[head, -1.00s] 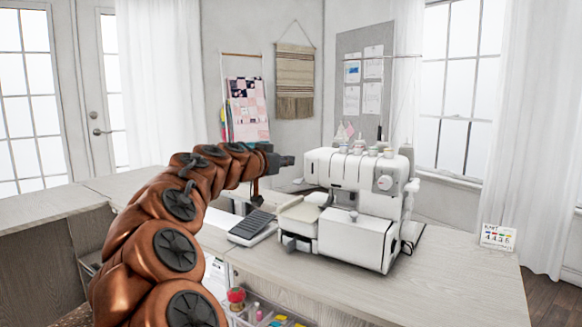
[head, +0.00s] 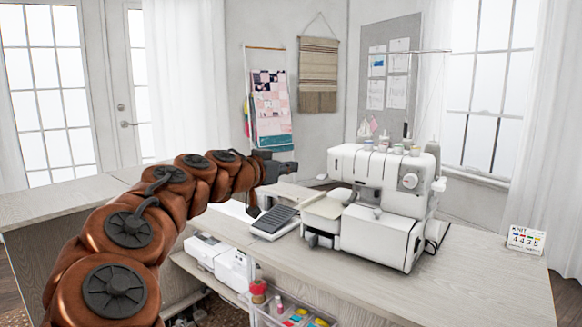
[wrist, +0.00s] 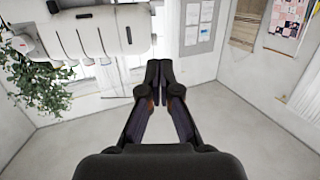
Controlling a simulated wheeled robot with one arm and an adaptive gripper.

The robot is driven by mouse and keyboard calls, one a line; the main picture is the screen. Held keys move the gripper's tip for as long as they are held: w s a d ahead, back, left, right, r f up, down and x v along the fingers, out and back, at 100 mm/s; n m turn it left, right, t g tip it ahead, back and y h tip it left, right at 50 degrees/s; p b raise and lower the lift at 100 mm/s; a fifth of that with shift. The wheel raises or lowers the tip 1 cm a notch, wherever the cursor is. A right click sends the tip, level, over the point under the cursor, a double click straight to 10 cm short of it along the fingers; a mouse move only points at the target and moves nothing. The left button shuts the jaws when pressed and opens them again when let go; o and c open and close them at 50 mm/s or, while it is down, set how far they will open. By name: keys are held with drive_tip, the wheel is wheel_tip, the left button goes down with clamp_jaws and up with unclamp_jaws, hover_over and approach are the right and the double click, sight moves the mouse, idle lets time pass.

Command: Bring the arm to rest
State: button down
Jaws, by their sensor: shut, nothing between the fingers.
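My gripper (head: 278,170) is at the end of my raised copper-coloured arm in the head view, above the table and left of the white sewing machine (head: 375,205). In the wrist view my gripper (wrist: 158,66) shows with its two dark fingers together and nothing between them. The machine also shows in the wrist view (wrist: 95,35), at the upper left, apart from the fingers in the picture.
A grey foot pedal (head: 274,222) lies left of the machine.

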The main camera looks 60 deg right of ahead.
idle(0.4)
drive_tip(key=s+a+n+t+y+p, duration=0.1)
drive_tip(key=s+a+n+y+p, duration=0.35)
drive_tip(key=a+p, duration=0.9)
drive_tip(key=s+a+n+t+y+p, duration=0.1)
drive_tip(key=a+n+t+y+p, duration=0.1)
drive_tip(key=a+n+y+p, duration=1.05)
drive_tip(key=s+a+n+g+p, duration=0.1)
drive_tip(key=s+a+p, duration=0.2)
drive_tip(key=a, duration=0.8)
drive_tip(key=s+a+n+g+p, duration=0.1)
drive_tip(key=s+a+p, duration=0.2)
drive_tip(key=s+a, duration=0.4)
drive_tip(key=a, duration=0.3)
drive_tip(key=shift+a+f+n+g+h, duration=0.25)
drive_tip(key=shift+a+n+g+h, duration=0.05)
drive_tip(key=shift+a+h, duration=0.1)
drive_tip(key=shift+d, duration=0.2)
